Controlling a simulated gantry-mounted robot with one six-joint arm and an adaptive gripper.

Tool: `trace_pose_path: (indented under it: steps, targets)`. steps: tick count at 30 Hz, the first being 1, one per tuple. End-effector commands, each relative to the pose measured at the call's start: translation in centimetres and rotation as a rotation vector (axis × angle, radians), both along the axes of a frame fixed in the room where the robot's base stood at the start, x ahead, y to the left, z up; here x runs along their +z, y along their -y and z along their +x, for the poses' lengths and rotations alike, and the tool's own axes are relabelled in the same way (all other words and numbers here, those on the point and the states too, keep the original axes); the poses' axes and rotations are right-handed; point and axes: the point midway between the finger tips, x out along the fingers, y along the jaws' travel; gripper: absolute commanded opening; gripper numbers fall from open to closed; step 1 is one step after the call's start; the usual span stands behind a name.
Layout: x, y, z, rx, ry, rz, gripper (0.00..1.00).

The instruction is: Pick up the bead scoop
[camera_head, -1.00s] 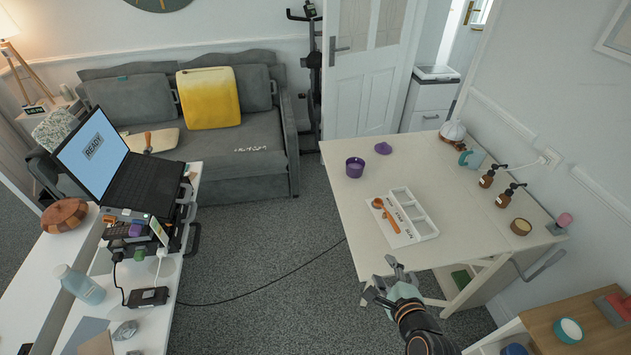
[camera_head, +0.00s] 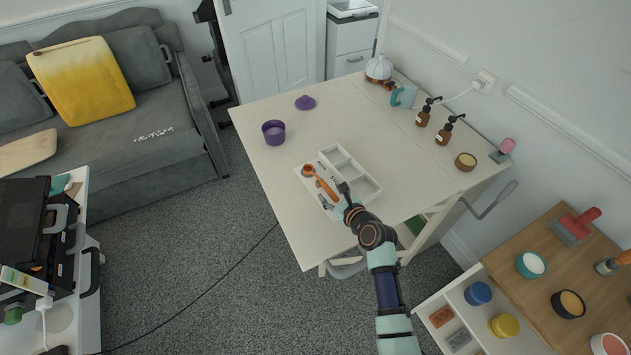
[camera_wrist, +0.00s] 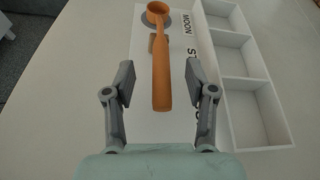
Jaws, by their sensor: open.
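The orange bead scoop (camera_head: 322,181) lies on a white printed card on the table, left of a white compartment tray. In the wrist view the scoop (camera_wrist: 162,75) points its round bowl away from me and its handle toward me. My gripper (camera_head: 344,198) is over the card by the handle end. In the wrist view my gripper (camera_wrist: 160,82) is open, with one finger on each side of the handle and gaps between. The fingers do not appear to touch the scoop.
The white three-compartment tray (camera_wrist: 236,52) is close to the right finger. The printed card (camera_wrist: 151,130) lies under the scoop. A purple pot (camera_head: 273,133) and purple lid (camera_head: 305,102) stand farther back. Pump bottles (camera_head: 445,131) stand at the right. The table's left part is clear.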

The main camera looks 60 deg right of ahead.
Motion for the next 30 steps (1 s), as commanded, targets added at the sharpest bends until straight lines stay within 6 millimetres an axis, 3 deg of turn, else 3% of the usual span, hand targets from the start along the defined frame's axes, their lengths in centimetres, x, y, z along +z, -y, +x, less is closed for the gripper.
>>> trace_pose_path:
  steps: [4, 11, 21, 30]
  targets:
    - [-1.1, 1.1, 1.7, 0.0, 0.0, -0.001, 0.56]
    - [-0.9, 1.2, 2.0, 0.0, 0.0, -0.001, 0.56]
    - [-0.9, 1.2, 1.9, 0.0, 0.0, -0.001, 0.02]
    - [-0.8, 1.2, 1.9, 0.0, 0.0, -0.001, 0.0]
